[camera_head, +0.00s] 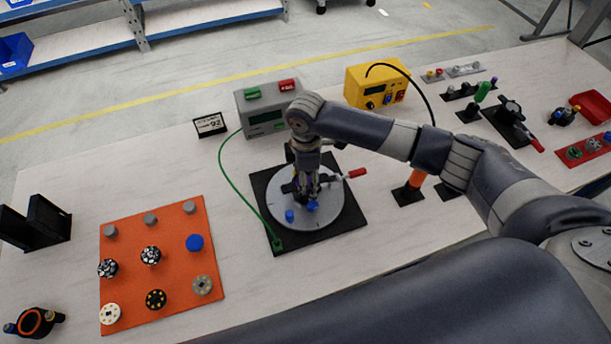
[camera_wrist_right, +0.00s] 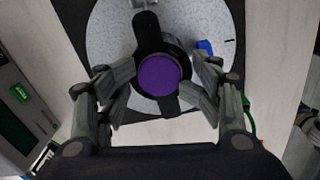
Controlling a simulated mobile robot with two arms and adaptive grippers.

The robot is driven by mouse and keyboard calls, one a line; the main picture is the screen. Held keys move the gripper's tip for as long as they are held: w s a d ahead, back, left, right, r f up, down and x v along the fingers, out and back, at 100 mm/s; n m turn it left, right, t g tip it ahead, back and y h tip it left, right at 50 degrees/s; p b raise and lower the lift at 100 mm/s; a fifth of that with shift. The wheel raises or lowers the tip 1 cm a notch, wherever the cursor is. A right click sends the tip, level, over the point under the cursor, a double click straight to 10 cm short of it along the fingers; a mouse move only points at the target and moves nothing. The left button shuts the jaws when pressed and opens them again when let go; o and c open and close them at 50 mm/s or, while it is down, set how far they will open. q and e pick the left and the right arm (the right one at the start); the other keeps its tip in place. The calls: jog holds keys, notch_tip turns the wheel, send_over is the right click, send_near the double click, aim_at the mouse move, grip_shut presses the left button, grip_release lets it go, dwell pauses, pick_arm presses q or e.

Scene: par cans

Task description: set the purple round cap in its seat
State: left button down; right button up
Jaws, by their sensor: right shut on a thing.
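The purple round cap (camera_wrist_right: 159,74) shows in the right wrist view as a purple disc ringed by black. It lies between the fingers of my right gripper (camera_wrist_right: 158,84), which is shut on it. In the head view my right gripper (camera_head: 306,188) points down over the grey round plate (camera_head: 331,216) on a black base (camera_head: 350,222). A black bar shows above and below the cap in the wrist view. The fingers hide the cap's sides, and I cannot tell whether it touches its seat. My left gripper is not in view.
Small blue parts (camera_head: 289,215) and a red-tipped handle (camera_head: 357,173) are close to the gripper. A grey box (camera_head: 262,121) and yellow box (camera_head: 368,88) stand behind. An orange mat (camera_head: 135,263) with several round caps lies at left. A green cable (camera_head: 233,170) runs to the base.

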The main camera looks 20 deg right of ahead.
jog(key=o, duration=0.9)
jog(key=shift+s+d+f, duration=0.1)
jog(key=shift+s, duration=0.05)
jog(key=shift+c, duration=0.2)
jog(key=shift+r, duration=0.25)
notch_tip(320, 180, up, 12)
jog(key=shift+f, duration=0.15)
jog(key=shift+f, duration=0.1)
